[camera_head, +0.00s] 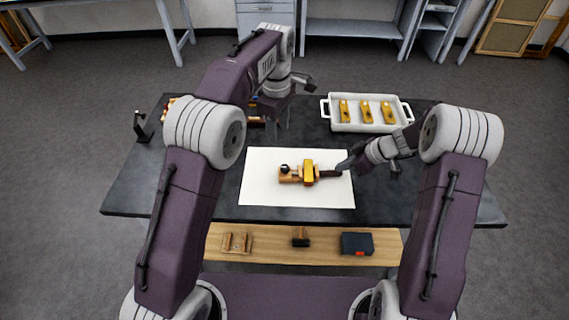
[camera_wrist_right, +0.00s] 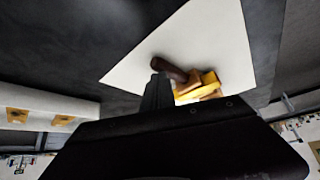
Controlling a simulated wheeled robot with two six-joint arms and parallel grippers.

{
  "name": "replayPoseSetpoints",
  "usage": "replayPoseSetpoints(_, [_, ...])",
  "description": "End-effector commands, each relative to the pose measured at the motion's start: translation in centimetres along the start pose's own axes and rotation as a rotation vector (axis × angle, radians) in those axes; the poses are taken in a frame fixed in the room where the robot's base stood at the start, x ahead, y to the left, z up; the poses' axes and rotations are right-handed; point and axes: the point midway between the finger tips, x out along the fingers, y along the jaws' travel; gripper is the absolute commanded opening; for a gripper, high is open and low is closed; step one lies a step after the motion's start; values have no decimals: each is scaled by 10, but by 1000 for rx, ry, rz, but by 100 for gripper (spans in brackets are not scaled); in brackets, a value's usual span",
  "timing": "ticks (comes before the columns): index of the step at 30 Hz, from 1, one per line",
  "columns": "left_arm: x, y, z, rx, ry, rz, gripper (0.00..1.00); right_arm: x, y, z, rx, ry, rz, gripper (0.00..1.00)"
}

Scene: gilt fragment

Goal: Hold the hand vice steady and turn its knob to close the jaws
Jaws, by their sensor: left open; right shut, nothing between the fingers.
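The hand vice lies on a white sheet (camera_head: 262,196) in the middle of the table. It has a yellow body (camera_head: 309,172), a tan wooden part (camera_head: 289,177) on its left with a small dark ball on top, and a dark brown knob (camera_head: 330,173) on its right. In the right wrist view the knob (camera_wrist_right: 169,69) and yellow body (camera_wrist_right: 207,82) show. My right gripper (camera_head: 345,164) is shut and empty, its tips close beside the knob; contact is unclear. My left gripper (camera_head: 274,118) is open and empty, above the table behind the sheet. The vice's jaw gap is too small to judge.
A white tray (camera_head: 334,125) with several yellow pieces stands at the back right. A dark stand (camera_head: 140,126) is at the left edge. Small items at the back left are partly hidden by my left arm. A wooden shelf (camera_head: 275,245) in front holds several small objects.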

Motion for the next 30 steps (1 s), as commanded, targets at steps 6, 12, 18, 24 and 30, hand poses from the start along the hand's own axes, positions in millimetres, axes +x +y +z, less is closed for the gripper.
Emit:
replayPoseSetpoints(6, [24, -1, 21, 46, -6, -48, 48, 2, -2, 2, 1, -4, -4, 0])
replayPoseSetpoints(12, [47, -3, 21, 46, -7, -53, 48, 2, -2, 3, 1, -4, -4, 0])
replayPoseSetpoints(18, [96, -5, 21, 46, -8, -52, 48, 2, -2, 2, 1, -4, -4, 0])
replayPoseSetpoints(24, [132, -6, 21, 46, -8, -49, 48, 2, -2, 2, 1, -4, -4, 0])
replayPoseSetpoints(30, [143, -6, 21, 46, -8, -46, 48, 2, -1, 2, 1, -4, -4, 0])
